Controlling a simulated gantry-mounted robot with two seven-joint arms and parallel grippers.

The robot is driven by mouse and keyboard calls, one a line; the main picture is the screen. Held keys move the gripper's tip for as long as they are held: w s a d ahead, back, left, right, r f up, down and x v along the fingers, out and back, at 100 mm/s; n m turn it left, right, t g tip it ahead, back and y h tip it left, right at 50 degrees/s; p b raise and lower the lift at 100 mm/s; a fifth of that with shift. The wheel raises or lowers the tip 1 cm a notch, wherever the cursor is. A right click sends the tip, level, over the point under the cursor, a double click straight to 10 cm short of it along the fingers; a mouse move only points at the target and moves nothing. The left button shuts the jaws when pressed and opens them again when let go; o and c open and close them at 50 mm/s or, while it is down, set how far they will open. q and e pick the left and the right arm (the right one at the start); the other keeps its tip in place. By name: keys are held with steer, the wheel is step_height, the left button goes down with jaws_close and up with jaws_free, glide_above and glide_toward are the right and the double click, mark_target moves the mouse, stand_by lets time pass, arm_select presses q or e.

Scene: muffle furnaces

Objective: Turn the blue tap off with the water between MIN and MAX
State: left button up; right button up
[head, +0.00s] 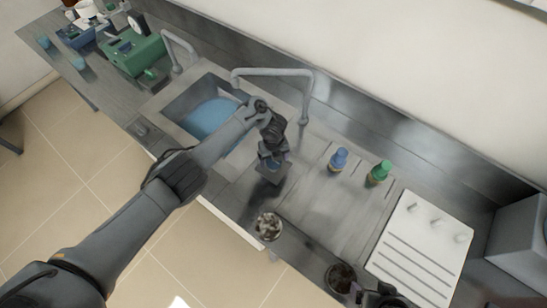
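The blue tap knob (339,160) stands upright on the steel counter. A green tap knob (379,172) stands to its right. Blue water (207,116) lies in the sink basin (171,108), partly hidden by my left arm; MIN and MAX marks cannot be made out. My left gripper (272,163) points down over the counter just right of the basin, apart from the blue tap and to its left. A bluish patch shows at its fingertips, too small to tell whether it is held. My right gripper (372,296) shows only in part at the bottom edge, dark and unclear.
A curved spout (272,72) rises behind the basin, close to my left gripper, with another (180,40) further left. Round containers (268,226) (340,276) are at the front edge. A white slotted board (425,245) lies right. Green equipment (135,52) stands at the far left.

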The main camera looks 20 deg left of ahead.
arm_select(q)
steer(key=shift+r, duration=0.1)
step_height(320, 180, up, 6)
steer(key=shift+f+p, duration=0.1)
steer(key=shift+p, duration=0.75)
steer(key=shift+r+p, duration=2.05)
steer(key=shift+r, duration=0.35)
